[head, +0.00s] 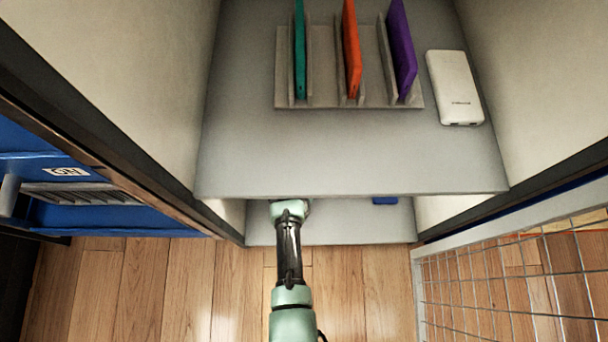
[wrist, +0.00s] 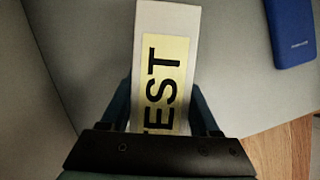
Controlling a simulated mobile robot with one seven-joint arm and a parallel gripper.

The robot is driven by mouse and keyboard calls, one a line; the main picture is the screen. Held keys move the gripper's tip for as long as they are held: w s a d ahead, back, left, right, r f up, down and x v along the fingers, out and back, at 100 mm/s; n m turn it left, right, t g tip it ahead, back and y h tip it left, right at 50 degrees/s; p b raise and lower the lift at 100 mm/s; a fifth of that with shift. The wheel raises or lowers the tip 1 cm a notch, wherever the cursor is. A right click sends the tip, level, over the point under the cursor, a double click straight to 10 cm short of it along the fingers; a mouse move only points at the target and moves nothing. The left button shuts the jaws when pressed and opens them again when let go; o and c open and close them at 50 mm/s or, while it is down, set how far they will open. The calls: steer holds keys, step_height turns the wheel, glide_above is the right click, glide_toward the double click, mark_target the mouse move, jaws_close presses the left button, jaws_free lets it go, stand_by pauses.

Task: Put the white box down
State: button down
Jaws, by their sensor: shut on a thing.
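The white box (wrist: 167,14) shows in the wrist view, with a yellow label reading "TEST" on its face. My gripper (wrist: 165,105) is shut on it, one finger on each side. The box's lower end is hidden by the gripper body. Grey shelf surface lies behind the box; I cannot tell whether the box touches it. In the head view my arm reaches under the upper shelf toward the lower shelf (head: 345,225), and the gripper and box are hidden there.
A blue power bank (wrist: 290,30) lies on the lower shelf, right of the box. The upper shelf (head: 300,155) holds a rack (head: 315,101) with teal, orange and purple phones, and a white power bank (head: 454,88). A wire basket (head: 510,285) stands at right, a blue crate (head: 80,215) at left.

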steer(key=shift+c, duration=0.6)
jaws_free()
steer(key=p+v, duration=0.5)
steer(key=shift+r, duration=0.45)
steer(key=s+a+p, duration=0.1)
steer(key=s+p, duration=0.1)
steer(key=s, duration=0.1)
steer(key=s+a+p, duration=0.2)
steer(key=s, duration=0.2)
steer(key=s+a+p, duration=0.1)
steer(key=s+p, duration=0.1)
steer(key=s, duration=0.1)
steer(key=shift+s+a+f, duration=0.15)
steer(key=shift+s+f, duration=0.05)
steer(key=shift+s, duration=0.05)
steer(key=shift+s+a+f, duration=0.15)
steer(key=shift+s, duration=0.15)
